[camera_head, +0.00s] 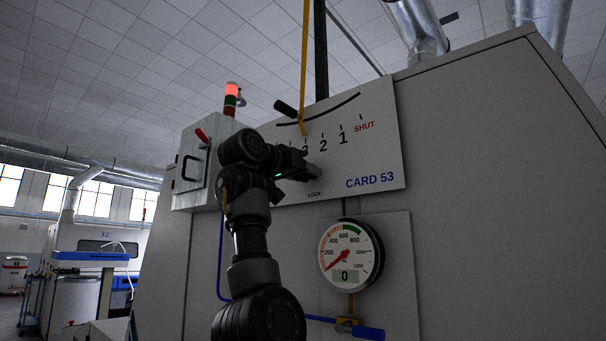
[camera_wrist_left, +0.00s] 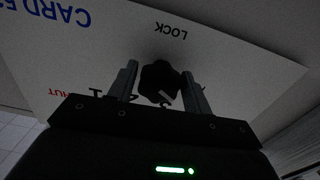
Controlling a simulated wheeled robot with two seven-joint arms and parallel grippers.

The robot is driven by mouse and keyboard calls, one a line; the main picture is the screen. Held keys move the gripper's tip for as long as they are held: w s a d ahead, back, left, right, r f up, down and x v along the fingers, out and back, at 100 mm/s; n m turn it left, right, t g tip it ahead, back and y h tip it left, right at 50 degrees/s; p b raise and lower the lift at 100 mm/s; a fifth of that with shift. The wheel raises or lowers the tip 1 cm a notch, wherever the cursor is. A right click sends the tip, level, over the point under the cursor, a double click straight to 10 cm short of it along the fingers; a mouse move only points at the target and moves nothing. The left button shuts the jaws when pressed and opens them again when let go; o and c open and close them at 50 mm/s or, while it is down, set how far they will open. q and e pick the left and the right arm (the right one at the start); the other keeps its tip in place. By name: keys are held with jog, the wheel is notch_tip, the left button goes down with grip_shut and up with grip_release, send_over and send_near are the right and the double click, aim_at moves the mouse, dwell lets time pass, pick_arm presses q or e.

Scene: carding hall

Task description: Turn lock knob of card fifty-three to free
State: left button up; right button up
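The lock knob (camera_wrist_left: 158,80) is black and lobed, with a pale mark, on the white CARD 53 plate (camera_head: 385,155). The plate also shows in the left wrist view (camera_wrist_left: 235,60), with LOCK printed beside the knob. In the head view my left gripper (camera_head: 314,170) is at the plate just above the LOCK label and hides the knob. In the left wrist view the fingers of my left gripper (camera_wrist_left: 160,85) stand one on each side of the knob, apart, with narrow gaps. I see no firm grip. My right gripper is not in view.
A yellow pointer bar (camera_head: 304,60) and a black-handled lever (camera_head: 286,109) are above the numbered scale. A grey box with a red handle (camera_head: 201,135) is to the left. A round gauge (camera_head: 350,253) reading 0 and a blue-handled valve (camera_head: 368,332) are below.

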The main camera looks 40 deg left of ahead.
pick_arm(q)
jog(key=shift+o, duration=1.2)
jog(key=s+b, duration=0.5)
jog(key=s, duration=0.6)
jog(key=shift+w, duration=0.1)
